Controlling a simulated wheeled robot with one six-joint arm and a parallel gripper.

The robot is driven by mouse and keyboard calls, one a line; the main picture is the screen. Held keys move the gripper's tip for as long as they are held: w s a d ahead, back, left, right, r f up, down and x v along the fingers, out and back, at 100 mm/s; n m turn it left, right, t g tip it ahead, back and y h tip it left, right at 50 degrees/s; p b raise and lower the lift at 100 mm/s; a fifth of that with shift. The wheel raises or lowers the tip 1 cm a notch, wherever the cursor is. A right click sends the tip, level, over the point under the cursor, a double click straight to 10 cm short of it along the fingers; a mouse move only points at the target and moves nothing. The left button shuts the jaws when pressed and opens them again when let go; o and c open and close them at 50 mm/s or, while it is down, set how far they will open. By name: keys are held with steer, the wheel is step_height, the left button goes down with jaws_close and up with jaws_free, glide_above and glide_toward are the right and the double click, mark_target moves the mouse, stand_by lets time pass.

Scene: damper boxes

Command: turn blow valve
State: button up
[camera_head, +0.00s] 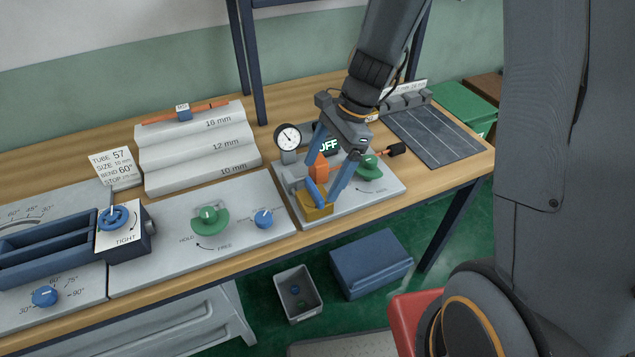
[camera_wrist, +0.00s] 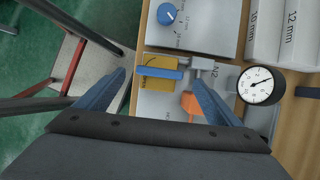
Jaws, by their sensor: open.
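The blow valve shows as a blue lever (camera_head: 316,193) over a yellow block (camera_head: 318,211) on the light panel below the gauge. In the wrist view the blue lever (camera_wrist: 158,73) lies crosswise over the yellow block (camera_wrist: 158,59), beside a grey fitting (camera_wrist: 203,66). My gripper (camera_head: 321,182) points down at the valve. Its two blue fingers are spread open, and in the wrist view my gripper (camera_wrist: 160,76) has one fingertip toward each end of the lever. I cannot tell whether either finger touches it. Nothing is held.
An orange part (camera_head: 319,169) stands close to the fingers. A gauge (camera_head: 288,138), an "OFF" display (camera_head: 328,146) and a green knob (camera_head: 369,164) are nearby. A blue knob (camera_head: 264,218) sits on the panel to the left. The bench's front edge is just below.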

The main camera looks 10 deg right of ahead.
mark_target(316, 188)
steer(key=shift+x, duration=2.05)
steer(key=c, duration=1)
